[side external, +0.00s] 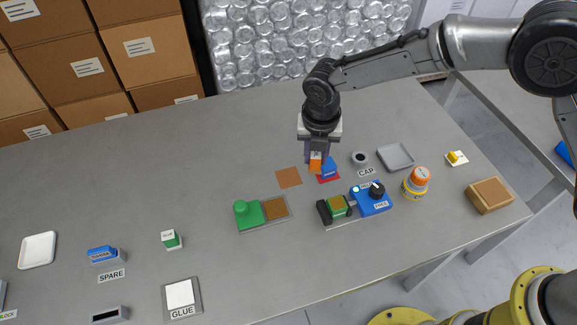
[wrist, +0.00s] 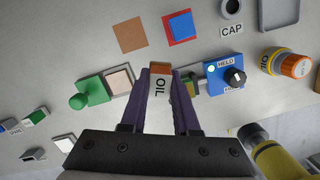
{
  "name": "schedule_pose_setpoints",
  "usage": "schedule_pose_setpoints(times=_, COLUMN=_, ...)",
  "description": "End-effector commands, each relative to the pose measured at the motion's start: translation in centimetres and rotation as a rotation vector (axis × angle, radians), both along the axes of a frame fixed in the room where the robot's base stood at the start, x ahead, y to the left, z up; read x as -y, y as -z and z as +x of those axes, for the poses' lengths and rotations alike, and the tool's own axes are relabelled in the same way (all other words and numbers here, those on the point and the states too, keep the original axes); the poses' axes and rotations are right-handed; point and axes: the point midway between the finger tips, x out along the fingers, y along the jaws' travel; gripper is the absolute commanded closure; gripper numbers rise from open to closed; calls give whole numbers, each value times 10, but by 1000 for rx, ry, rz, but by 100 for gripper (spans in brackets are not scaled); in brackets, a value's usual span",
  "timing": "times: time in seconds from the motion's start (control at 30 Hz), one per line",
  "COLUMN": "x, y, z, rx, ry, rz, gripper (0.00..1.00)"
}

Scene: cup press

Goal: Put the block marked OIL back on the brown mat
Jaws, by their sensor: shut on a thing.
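My gripper (side external: 316,160) is shut on the block marked OIL (wrist: 159,82), white with an orange end. The block also shows in the side external view as an orange patch (side external: 315,166) between the fingers. My gripper (wrist: 160,85) holds it above the table; its exact height is hard to tell. The brown mat (side external: 289,178) lies flat and bare, left of my gripper in the side external view. It also shows in the wrist view (wrist: 129,35), up and left of the held block. Beside it, a blue block (wrist: 181,26) sits on a red mat (wrist: 168,41).
A green-knobbed fixture (side external: 246,214) and a blue HELD/FREE clamp (side external: 372,203) stand in front. An orange-and-yellow jar (side external: 416,182), a grey tray (side external: 397,156) and a tan box (side external: 490,195) stand right.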

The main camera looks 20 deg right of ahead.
Motion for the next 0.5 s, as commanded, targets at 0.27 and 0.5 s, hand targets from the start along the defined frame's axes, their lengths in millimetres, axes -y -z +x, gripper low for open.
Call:
schedule_pose_setpoints(times=0.27, x=-23, y=35, z=38, rx=-3, ry=1, rz=-2, gripper=100)
schedule_pose_setpoints(times=0.5, x=-36, y=61, z=57, rx=0, ry=2, rz=-1, gripper=100)
